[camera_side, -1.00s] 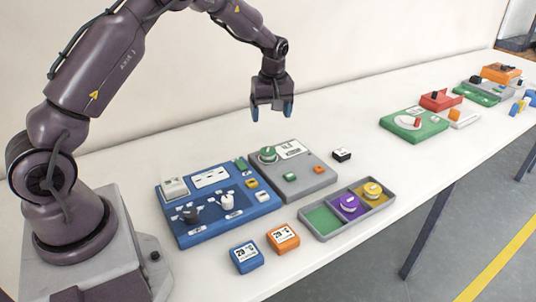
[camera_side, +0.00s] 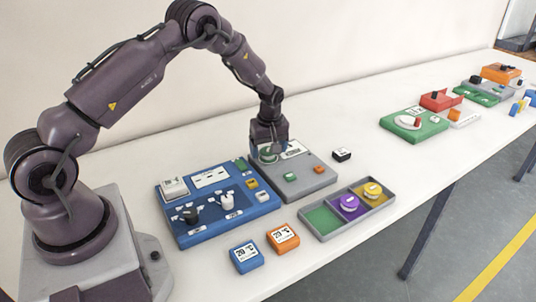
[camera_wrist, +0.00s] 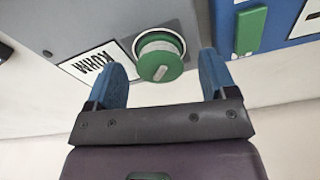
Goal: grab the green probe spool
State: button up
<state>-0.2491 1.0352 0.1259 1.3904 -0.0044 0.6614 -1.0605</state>
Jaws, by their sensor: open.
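The green probe spool (camera_wrist: 160,62) is a round green knob-like piece with a pale bar on its top. It sits on the grey panel (camera_side: 313,184), near that panel's back left corner. In the side view the spool (camera_side: 268,156) is partly hidden by my gripper (camera_side: 268,150). My gripper is low over the panel's back edge. In the wrist view its two blue fingers (camera_wrist: 165,75) are apart, one on each side of the spool, with a gap to each. It is not clear how far above the panel the fingertips are.
A blue panel (camera_side: 240,206) with switches adjoins on the left. Orange (camera_side: 284,238) and blue (camera_side: 246,257) display blocks stand nearby.

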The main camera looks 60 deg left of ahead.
jog(key=shift+a+f, duration=0.1)
jog(key=shift+f, duration=0.45)
jog(key=c, duration=1.1)
jog(key=shift+r, duration=0.15)
